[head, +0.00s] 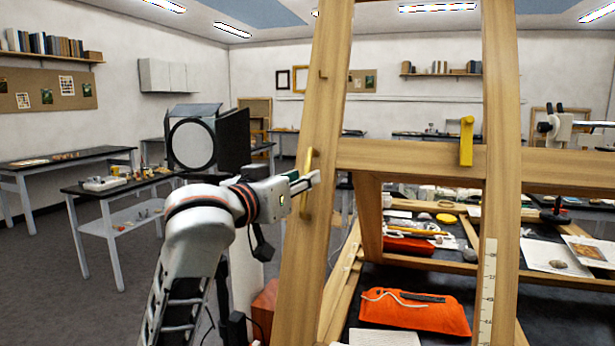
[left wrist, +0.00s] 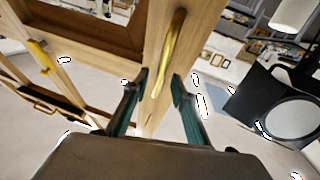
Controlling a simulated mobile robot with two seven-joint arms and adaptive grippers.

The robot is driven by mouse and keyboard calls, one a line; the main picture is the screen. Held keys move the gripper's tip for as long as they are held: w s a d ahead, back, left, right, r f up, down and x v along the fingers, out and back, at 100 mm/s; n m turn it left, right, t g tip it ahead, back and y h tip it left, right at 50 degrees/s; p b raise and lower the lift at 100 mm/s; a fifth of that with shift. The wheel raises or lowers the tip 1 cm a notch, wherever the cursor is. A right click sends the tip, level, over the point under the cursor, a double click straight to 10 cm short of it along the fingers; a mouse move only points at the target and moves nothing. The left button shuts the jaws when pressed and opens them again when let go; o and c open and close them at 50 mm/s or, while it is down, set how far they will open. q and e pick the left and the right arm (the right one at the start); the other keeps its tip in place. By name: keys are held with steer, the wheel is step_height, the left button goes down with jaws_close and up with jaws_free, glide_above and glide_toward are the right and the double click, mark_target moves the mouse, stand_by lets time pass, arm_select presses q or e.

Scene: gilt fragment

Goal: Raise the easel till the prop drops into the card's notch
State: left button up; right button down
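The wooden easel (head: 410,157) stands close in front of me, with uprights and a crossbar. A yellow handle (head: 307,183) is fixed on its left upright; it also shows in the left wrist view (left wrist: 172,48). My left gripper (head: 306,181) is at this handle. In the left wrist view its two teal fingers (left wrist: 160,82) are apart, one on each side of the handle's lower part; I cannot tell whether they touch it. A pale strip with marks (head: 487,290) runs on the right upright. I cannot make out the prop or the card's notch. My right gripper is not in view.
A yellow piece (head: 466,141) sits on the crossbar. Behind the easel, a dark table holds an orange cloth (head: 415,310), papers and tools. A lamp with a round front (head: 192,144) stands left, close behind my left arm.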

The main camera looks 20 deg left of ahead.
arm_select(q)
steer(key=shift+x, duration=1.4)
jaws_close()
steer(key=shift+s, duration=0.15)
